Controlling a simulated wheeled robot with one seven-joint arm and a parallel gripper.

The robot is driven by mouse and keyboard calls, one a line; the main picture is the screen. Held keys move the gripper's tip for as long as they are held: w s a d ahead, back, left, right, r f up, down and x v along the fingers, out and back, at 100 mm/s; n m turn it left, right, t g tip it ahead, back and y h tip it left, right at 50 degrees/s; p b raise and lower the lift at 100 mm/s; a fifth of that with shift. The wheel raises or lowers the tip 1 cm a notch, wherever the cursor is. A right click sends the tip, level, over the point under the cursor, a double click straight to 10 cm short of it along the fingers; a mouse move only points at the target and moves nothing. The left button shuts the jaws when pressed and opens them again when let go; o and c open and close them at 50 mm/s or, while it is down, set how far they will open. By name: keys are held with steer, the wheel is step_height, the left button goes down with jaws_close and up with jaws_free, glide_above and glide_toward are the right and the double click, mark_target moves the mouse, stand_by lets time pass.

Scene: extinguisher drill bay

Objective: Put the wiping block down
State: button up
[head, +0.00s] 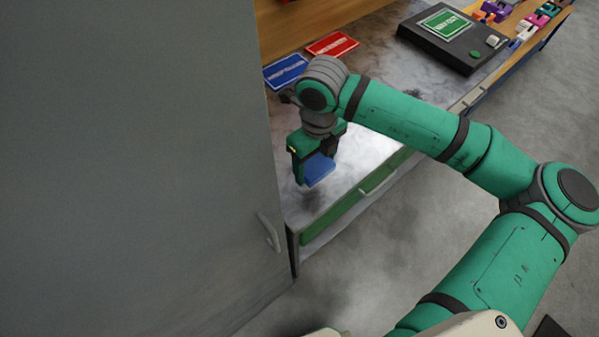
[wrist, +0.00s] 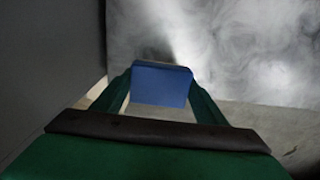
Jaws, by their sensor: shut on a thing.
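The wiping block (head: 318,170) is blue and is held between the fingers of my gripper (head: 316,168), near the front left part of the bench top (head: 372,148). My gripper is shut on the block and points downward. I cannot tell whether the block's underside touches the bench top.
A tall grey panel with a handle (head: 269,232) stands close at the left. A blue card (head: 287,71) and a red card (head: 332,45) lie behind my gripper. A black box with a green label (head: 445,24) stands farther right. Dark smudges mark the bench.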

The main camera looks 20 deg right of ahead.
steer(key=w+f, duration=0.1)
steer(key=w+a+f, duration=0.1)
steer(key=f, duration=0.1)
steer(key=w+a+f, duration=0.1)
steer(key=f, duration=0.1)
steer(key=shift+w+a, duration=0.1)
steer(key=shift+a, duration=0.15)
steer(key=shift+w+f, duration=0.15)
steer(key=shift+f, duration=1.55)
steer(key=shift+f, duration=0.35)
